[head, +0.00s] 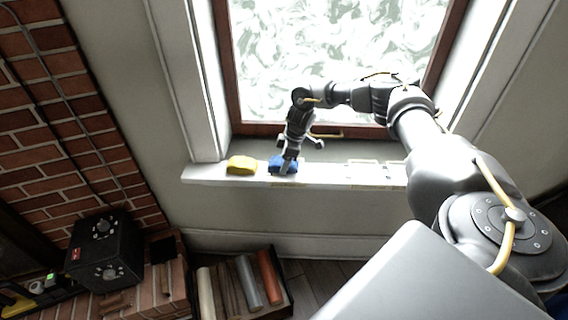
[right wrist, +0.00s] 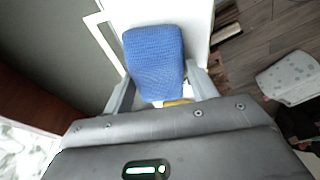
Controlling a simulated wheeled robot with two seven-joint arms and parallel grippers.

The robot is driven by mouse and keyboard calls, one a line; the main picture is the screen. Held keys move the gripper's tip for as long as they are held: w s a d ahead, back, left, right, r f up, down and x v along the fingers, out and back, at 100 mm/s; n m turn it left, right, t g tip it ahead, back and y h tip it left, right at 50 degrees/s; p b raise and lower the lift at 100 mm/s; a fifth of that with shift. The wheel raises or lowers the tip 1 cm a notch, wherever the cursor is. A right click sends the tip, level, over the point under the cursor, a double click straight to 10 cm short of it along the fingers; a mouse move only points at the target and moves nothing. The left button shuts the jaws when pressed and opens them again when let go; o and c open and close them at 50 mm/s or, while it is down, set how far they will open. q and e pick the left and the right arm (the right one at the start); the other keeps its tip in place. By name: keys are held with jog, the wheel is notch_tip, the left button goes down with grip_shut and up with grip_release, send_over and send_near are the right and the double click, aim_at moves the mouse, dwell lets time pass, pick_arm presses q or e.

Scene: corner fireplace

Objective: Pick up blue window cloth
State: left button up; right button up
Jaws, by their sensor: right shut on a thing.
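The blue window cloth (head: 277,164) is on the white window sill (head: 328,176) in the head view. It shows as a folded, textured blue pad in the right wrist view (right wrist: 153,58). My right gripper (head: 287,168) reaches down to it from above, its fingers (right wrist: 160,88) on either side of the cloth and shut on it. Whether the cloth is clear of the sill I cannot tell. My left gripper is not in view.
A yellow cloth or sponge (head: 241,165) lies on the sill just left of the blue cloth. The window frame (head: 262,129) stands close behind. A black box with knobs (head: 100,250) and a crate of logs (head: 243,284) are below.

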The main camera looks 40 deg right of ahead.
aim_at(281, 160)
jog(key=shift+r+b, duration=0.2)
jog(key=shift+b, duration=0.2)
notch_tip(281, 160, up, 3)
jog(key=shift+w+r, duration=0.1)
jog(key=shift+r, duration=0.05)
jog(key=s+a+r, duration=0.8)
jog(key=s+r, duration=0.1)
jog(key=s, duration=0.2)
jog(key=shift+s+a+r, duration=0.15)
jog(key=shift+s+r, duration=0.1)
jog(key=shift+r, duration=0.15)
